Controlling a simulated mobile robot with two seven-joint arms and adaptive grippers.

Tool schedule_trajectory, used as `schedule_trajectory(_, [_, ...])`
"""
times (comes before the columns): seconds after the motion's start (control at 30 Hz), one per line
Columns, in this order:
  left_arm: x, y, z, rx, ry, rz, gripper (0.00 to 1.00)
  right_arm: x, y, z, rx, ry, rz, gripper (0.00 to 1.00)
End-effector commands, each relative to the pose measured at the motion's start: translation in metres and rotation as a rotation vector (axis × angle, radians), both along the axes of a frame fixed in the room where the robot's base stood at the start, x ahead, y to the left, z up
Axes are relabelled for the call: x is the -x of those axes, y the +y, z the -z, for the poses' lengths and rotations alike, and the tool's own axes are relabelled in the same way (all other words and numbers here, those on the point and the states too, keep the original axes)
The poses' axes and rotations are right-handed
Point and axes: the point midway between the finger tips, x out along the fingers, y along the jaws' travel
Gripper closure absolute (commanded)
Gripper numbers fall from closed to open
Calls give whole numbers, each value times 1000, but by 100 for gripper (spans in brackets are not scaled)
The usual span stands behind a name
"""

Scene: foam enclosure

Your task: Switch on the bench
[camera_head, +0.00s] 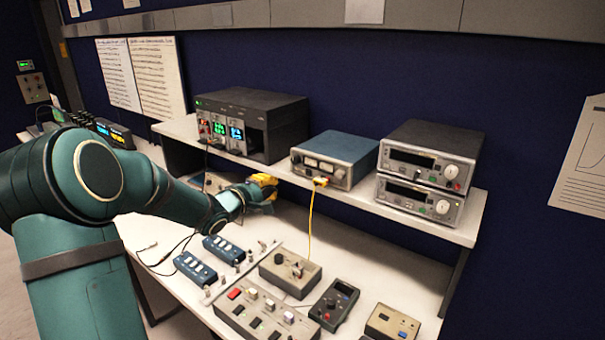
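The bench (258,230) has a white top with a raised shelf (340,200) along its back. On the top, a switch panel (262,312) carries a red rocker and several other buttons. Behind it are a small grey box with knobs (290,274) and two blue strips, a nearer one (195,268) and a farther one (223,249). My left gripper (264,187) is at the shelf's front edge, below the black instrument. Yellow shows at its fingertips; I cannot tell whether that is the fingers or something held. My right gripper is out of view.
A black instrument (262,122) with lit displays, a blue meter (340,157) and two stacked instruments (425,170) with dark screens stand on the shelf. A yellow cable (310,225) hangs in front. A handheld meter (334,305) and a beige box (391,322) lie front right.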

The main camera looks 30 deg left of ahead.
Motion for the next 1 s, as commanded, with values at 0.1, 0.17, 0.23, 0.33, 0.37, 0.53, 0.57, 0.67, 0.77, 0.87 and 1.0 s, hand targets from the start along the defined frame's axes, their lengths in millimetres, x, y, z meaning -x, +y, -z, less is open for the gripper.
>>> schedule_trajectory(0.1, [-13, -2, 2, 1, -1, 4, 100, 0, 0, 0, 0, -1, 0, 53])
schedule_trajectory(0.17, [-22, -4, 3, 1, -1, 4, 100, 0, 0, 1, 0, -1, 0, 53])
schedule_trajectory(0.23, [-36, -4, 5, 1, -1, 4, 100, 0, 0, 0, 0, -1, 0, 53])
schedule_trajectory(0.33, [-55, -6, 7, 1, -1, 4, 100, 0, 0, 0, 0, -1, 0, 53])
schedule_trajectory(0.37, [-61, -6, 8, 2, -1, 4, 100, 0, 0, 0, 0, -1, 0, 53])
schedule_trajectory(0.53, [-94, -9, 12, 1, -1, 4, 100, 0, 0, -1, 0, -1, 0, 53])
schedule_trajectory(0.57, [-99, -10, 13, 0, 0, 4, 100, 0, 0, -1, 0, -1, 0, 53])
schedule_trajectory(0.67, [-114, -10, 14, 0, -1, 3, 100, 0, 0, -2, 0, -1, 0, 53])
schedule_trajectory(0.77, [-125, -11, 16, 1, 0, 2, 100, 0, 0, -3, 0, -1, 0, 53])
schedule_trajectory(0.87, [-132, -11, 16, 1, 0, 1, 100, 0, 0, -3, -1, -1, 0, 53])
schedule_trajectory(1.0, [-136, -11, 17, 0, 0, 0, 100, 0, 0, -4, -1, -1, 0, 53])
